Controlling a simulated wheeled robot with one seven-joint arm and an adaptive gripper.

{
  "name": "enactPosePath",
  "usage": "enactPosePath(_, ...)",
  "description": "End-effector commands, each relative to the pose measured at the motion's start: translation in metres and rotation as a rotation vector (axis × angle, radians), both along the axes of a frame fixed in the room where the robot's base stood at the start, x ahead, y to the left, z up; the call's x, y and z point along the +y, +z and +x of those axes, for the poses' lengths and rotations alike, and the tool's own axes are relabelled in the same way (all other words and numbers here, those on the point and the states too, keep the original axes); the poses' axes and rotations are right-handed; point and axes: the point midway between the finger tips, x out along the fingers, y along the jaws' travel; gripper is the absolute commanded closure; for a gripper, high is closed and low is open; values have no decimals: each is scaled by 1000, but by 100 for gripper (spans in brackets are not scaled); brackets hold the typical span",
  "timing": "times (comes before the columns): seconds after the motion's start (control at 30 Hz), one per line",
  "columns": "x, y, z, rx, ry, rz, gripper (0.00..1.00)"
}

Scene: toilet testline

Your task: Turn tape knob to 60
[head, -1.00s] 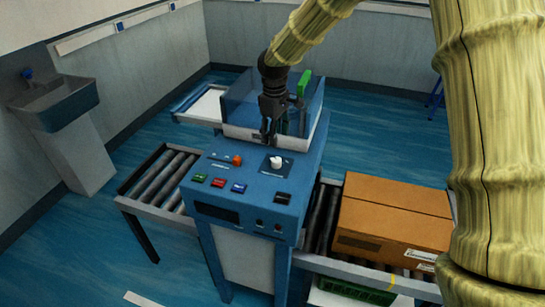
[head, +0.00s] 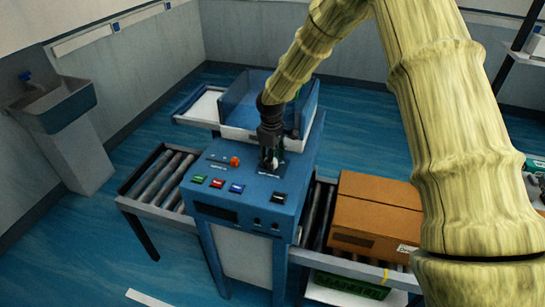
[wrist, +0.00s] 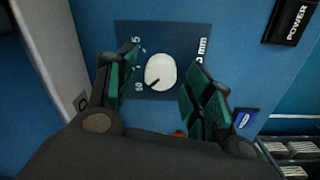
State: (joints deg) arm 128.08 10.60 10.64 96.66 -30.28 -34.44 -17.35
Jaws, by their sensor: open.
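The tape knob is a round white dial (wrist: 160,72) with a dark pointer line on a dark blue scale plate (wrist: 183,38). In the wrist view its pointer aims to the lower left, near a printed number that seems to be 90; other marks are partly hidden by my fingers. My gripper (wrist: 160,90) is open, with one green-padded finger on each side of the knob, apart from it. In the head view my gripper (head: 270,155) is above the blue machine's panel (head: 250,187) and mostly hides the knob.
An orange-red knob (head: 235,161) sits left of my gripper. Green, red and blue buttons (head: 217,183) and a black power switch (head: 279,198) lie nearer the panel's front. A clear-walled bin (head: 240,100) stands behind. A cardboard box (head: 375,215) rests on the right conveyor.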

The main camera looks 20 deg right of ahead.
Motion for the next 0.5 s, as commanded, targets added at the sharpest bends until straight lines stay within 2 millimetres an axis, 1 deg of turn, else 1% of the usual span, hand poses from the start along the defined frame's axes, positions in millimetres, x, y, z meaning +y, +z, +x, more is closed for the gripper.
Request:
enactPosePath(0.37,0,-4,0,-1,0,0,48)
enactPosePath(0.47,0,-4,0,-1,0,1,65)
enactPosePath(0.5,0,-4,0,-1,0,1,72)
